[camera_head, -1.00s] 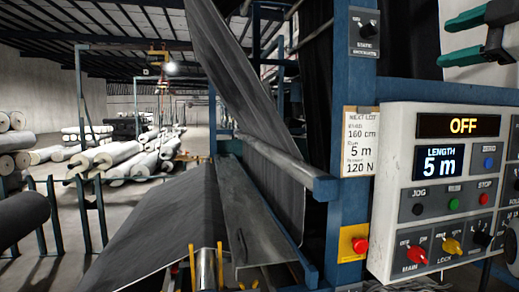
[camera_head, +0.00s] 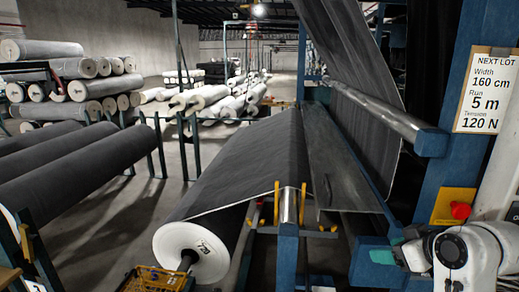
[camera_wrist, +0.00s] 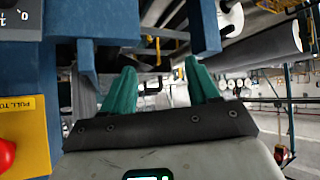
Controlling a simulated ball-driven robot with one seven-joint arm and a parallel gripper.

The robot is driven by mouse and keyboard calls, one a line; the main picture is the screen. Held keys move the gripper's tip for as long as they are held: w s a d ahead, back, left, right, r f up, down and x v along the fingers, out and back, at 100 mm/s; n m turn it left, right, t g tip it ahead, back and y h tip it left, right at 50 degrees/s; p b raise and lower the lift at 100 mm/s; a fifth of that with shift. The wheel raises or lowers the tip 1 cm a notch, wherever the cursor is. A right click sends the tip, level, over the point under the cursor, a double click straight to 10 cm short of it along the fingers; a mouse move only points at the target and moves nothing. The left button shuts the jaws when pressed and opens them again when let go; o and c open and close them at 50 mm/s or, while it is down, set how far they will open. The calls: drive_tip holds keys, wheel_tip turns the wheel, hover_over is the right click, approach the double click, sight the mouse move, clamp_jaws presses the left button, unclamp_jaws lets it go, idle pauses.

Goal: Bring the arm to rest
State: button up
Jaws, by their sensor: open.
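My white arm (camera_head: 462,262) shows at the lower right of the head view, folded low beside the blue machine post (camera_head: 445,150). My gripper (camera_wrist: 161,85) shows in the wrist view with its two teal fingers spread apart and nothing between them. Part of the teal fingers also shows in the head view, in front of the machine's blue frame. The red button on its yellow box (camera_head: 455,205) is just above the arm, and it shows at the left edge of the wrist view. I cannot tell how close the fingers are to the frame.
A grey fabric roll (camera_head: 190,245) lies in the machine, its sheet running up to the right. Dark rolls (camera_head: 80,165) rest on a rack at left. A yellow crate (camera_head: 155,278) is at the bottom. A lot card (camera_head: 487,92) hangs on the post. Floor is open between rack and machine.

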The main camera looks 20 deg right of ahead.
drive_tip(key=s+a+f+g+y, duration=0.1)
drive_tip(key=s+a+f+g, duration=0.15)
drive_tip(key=a+f, duration=0.6)
drive_tip(key=s+a+f+g, duration=0.3)
drive_tip(key=s+a+f, duration=0.2)
drive_tip(key=s+f, duration=0.4)
drive_tip(key=s+a+f+g, duration=0.3)
drive_tip(key=s+a+f, duration=0.1)
drive_tip(key=s+f, duration=0.5)
drive_tip(key=s, duration=0.2)
drive_tip(key=shift+s+a+f+m+h, duration=0.3)
drive_tip(key=shift+a+f+m, duration=0.05)
drive_tip(key=shift+m, duration=0.05)
